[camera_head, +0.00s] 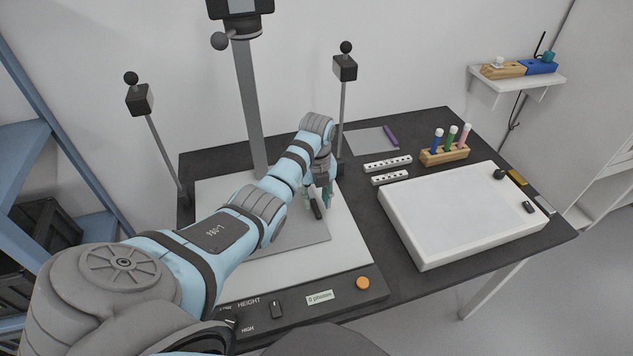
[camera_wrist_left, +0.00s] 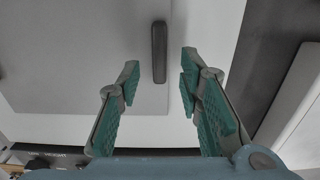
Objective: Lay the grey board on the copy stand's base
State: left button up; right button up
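The grey board (camera_head: 300,233) lies flat on the white base (camera_head: 345,252) of the copy stand, partly hidden by my left arm. It also fills much of the left wrist view (camera_wrist_left: 85,60). A dark bar-shaped handle (camera_wrist_left: 159,52) stands on the board near its right edge. My left gripper (camera_head: 320,197) is just above the handle. In the left wrist view its two green-padded fingers (camera_wrist_left: 158,82) are spread apart, with the handle in line with the gap and no finger seen touching it. My right gripper is in neither view.
The stand's column (camera_head: 250,105) rises behind my left arm, with lamp posts on both sides. A white light box (camera_head: 460,220) stands at right. A wooden rack (camera_head: 445,154) with markers, two white strips (camera_head: 388,163) and a purple pen (camera_head: 391,135) lie behind it.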

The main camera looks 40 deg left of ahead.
pick_arm(q)
notch_tip(320, 180, up, 10)
jog(key=p, duration=0.1)
jog(key=shift+f+p, duration=0.2)
jog(key=shift+p, duration=0.1)
jog(key=shift+f, duration=0.1)
